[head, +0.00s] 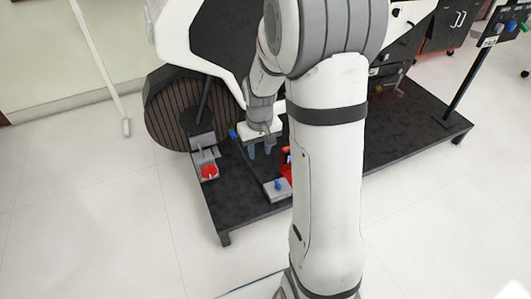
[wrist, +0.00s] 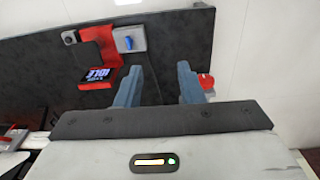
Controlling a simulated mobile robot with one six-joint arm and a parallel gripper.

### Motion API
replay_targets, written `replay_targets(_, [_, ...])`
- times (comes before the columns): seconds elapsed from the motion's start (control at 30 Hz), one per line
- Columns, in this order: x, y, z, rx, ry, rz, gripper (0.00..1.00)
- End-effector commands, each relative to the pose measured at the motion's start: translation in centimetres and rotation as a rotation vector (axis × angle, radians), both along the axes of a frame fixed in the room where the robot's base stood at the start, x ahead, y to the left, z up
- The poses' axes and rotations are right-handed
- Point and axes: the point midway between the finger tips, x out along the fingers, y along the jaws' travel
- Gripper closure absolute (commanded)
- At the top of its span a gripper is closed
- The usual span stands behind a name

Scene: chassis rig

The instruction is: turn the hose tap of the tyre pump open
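A red unit with a display reading IDLE (wrist: 98,80), which looks like the tyre pump, stands on the black platform. It is partly hidden behind my arm in the head view (head: 287,170). Beside it is a grey box with a small blue handle (wrist: 128,42), which looks like the hose tap; the handle also shows in the head view (head: 279,185). My gripper (head: 260,155) is above the platform, between the tyre and the red unit. Its blue fingers (wrist: 159,70) are apart with nothing between them. The blue handle is beyond the left finger in the wrist view, not touched.
A red knob (head: 209,171) sits on a grey bracket at the platform's left end; it shows by the right finger in the wrist view (wrist: 207,82). A large dark tyre (head: 168,115) stands behind it. The black platform (head: 238,205) has bare room around the gripper.

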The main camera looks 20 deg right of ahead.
Motion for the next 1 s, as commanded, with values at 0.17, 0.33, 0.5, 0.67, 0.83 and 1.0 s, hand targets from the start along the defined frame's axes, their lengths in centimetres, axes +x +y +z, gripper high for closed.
replay_targets(0.17, [4.6, -3.0, -4.2, 0.000, 0.021, 0.002, 0.65])
replay_targets(0.33, [7.6, -5.9, -9.9, 0.002, 0.032, 0.005, 0.65])
replay_targets(0.5, [8.8, -8.5, -16.2, 0.004, 0.042, 0.011, 0.65])
replay_targets(0.67, [8.8, -10.1, -21.0, 0.004, 0.047, 0.015, 0.65])
replay_targets(0.83, [8.5, -10.9, -23.8, 0.005, 0.048, 0.018, 0.65])
replay_targets(1.0, [8.4, -11.0, -25.8, 0.005, 0.048, 0.018, 0.65])
